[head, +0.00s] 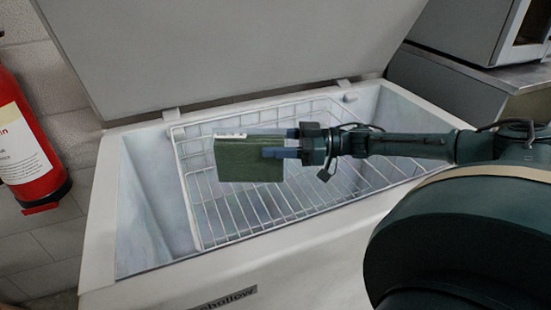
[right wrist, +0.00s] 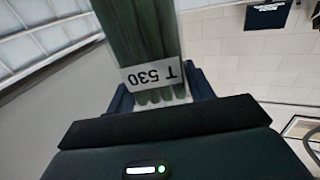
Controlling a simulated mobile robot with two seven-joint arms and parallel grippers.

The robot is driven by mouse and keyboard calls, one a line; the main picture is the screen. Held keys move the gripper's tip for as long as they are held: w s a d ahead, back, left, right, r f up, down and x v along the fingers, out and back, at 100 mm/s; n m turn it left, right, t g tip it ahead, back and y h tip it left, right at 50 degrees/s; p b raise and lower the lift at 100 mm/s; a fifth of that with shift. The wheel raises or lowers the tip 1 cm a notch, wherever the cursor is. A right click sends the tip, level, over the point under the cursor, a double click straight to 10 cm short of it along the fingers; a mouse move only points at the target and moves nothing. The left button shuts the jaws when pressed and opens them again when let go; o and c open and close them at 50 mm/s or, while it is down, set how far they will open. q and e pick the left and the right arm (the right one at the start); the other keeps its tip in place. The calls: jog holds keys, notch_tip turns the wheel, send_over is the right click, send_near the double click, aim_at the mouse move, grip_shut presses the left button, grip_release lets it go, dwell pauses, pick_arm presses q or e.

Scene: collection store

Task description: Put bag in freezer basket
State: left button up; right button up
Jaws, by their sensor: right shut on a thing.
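A green bag (head: 248,161) with a white strip along its top edge is held over the freezer basket. My right gripper (head: 282,146) is shut on it. In the right wrist view the green bag (right wrist: 145,35) sits between the blue fingers, with a white label reading "T 530". The white wire freezer basket (head: 225,219) is inside the open chest freezer (head: 120,270). The bag hides part of the basket's wires; no contact between bag and basket can be made out. My left gripper is not in view.
The freezer lid (head: 230,45) stands raised behind the basket. A red fire extinguisher (head: 25,145) hangs on the wall at the left. A metal counter with an appliance (head: 475,30) is at the upper right. The visible basket floor looks empty.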

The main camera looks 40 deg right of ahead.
notch_tip(320, 180, down, 3)
jog(key=shift+r+b, duration=0.15)
jog(key=shift+b, duration=0.3)
jog(key=shift+f, duration=0.3)
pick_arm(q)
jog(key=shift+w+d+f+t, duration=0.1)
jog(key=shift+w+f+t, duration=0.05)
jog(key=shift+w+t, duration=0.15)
pick_arm(e)
jog(key=shift+r, duration=0.1)
jog(key=shift+f, duration=0.6)
jog(key=o, duration=1.3)
jog(key=shift+o, duration=0.2)
